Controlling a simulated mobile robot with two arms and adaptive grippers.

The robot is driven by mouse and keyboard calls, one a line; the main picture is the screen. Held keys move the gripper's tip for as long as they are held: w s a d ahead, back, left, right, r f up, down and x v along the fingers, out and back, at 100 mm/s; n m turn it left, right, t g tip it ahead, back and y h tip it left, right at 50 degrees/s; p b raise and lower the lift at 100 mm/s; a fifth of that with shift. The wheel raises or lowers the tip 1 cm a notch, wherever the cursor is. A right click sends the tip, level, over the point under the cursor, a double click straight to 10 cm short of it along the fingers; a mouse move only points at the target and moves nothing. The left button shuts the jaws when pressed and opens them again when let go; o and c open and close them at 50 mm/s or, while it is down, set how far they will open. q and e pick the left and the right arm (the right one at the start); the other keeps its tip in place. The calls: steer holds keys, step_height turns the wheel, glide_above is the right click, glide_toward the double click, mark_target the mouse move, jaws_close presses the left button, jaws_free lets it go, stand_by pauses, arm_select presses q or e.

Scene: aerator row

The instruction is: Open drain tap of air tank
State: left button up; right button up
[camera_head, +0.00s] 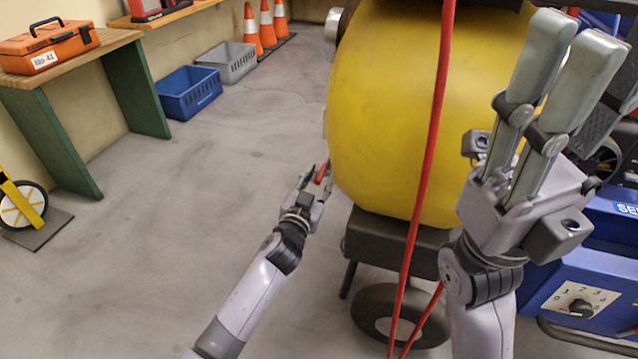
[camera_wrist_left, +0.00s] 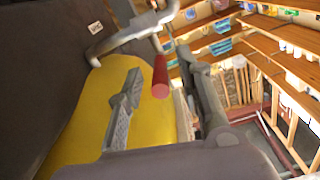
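The air tank (camera_head: 385,110) is a large yellow drum in the middle of the head view; its yellow surface (camera_wrist_left: 85,110) also shows in the left wrist view. A short red handle (camera_head: 322,173) sits low at the tank's left side. In the left wrist view the red handle (camera_wrist_left: 160,78) stands between the two spread fingers of my left gripper (camera_head: 315,177), with visible gaps beside it. My left gripper is open around it. The handle's valve body is not clear. My right gripper (camera_head: 570,80) is raised before the tank's right side, fingers extended, open and empty.
A red hose (camera_head: 432,150) hangs in front of the tank. A wheel (camera_head: 385,312) lies below it. A blue machine with a dial (camera_head: 580,305) stands at the right. A bench with an orange toolbox (camera_head: 48,47), crates (camera_head: 188,92) and cones (camera_head: 266,25) line the left.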

arm_select(q)
steer(key=shift+w+d, duration=0.1)
steer(key=shift+w, duration=0.15)
steer(key=shift+c, duration=0.4)
jaws_close()
stand_by(0.4)
